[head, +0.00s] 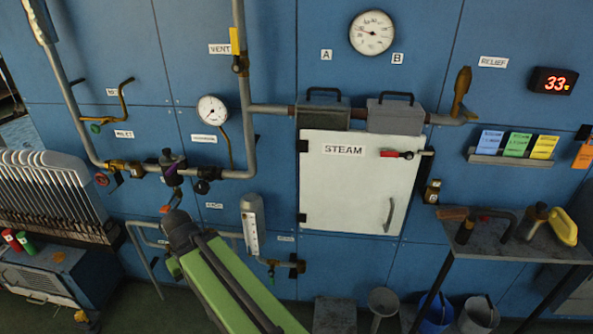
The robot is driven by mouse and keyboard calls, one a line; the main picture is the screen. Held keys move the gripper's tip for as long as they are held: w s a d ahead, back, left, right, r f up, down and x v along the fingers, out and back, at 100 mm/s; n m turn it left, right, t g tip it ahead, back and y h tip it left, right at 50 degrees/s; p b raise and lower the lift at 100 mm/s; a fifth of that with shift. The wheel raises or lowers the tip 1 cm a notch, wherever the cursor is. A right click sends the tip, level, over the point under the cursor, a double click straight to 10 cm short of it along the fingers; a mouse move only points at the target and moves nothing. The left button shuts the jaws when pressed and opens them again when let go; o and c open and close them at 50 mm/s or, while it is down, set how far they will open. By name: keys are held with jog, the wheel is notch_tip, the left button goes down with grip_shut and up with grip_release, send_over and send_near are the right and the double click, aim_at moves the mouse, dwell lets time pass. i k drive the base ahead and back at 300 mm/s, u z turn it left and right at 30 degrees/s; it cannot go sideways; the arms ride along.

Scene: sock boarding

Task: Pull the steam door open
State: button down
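The white steam door (352,195) with the STEAM label is set in the blue wall, right of centre. It looks closed, flush in its frame. A curved grey pull handle (390,214) is at its lower right. A latch lever (397,154) with a red grip and black end lies across its upper right edge, reaching to a bracket on the frame.
Pipes with valves and a round gauge (212,110) are on the wall left of the door. A sight tube (252,225) stands between my arm and the door. A dark side table (510,237) with tools is at right; buckets (437,312) stand below. Space before the door looks clear.

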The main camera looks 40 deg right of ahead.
aim_at(347, 185)
jog(key=u, duration=4.4)
jog(key=i, duration=0.5)
jog(key=z, duration=5.45)
jog(key=i, duration=0.8)
jog(key=u, duration=0.15)
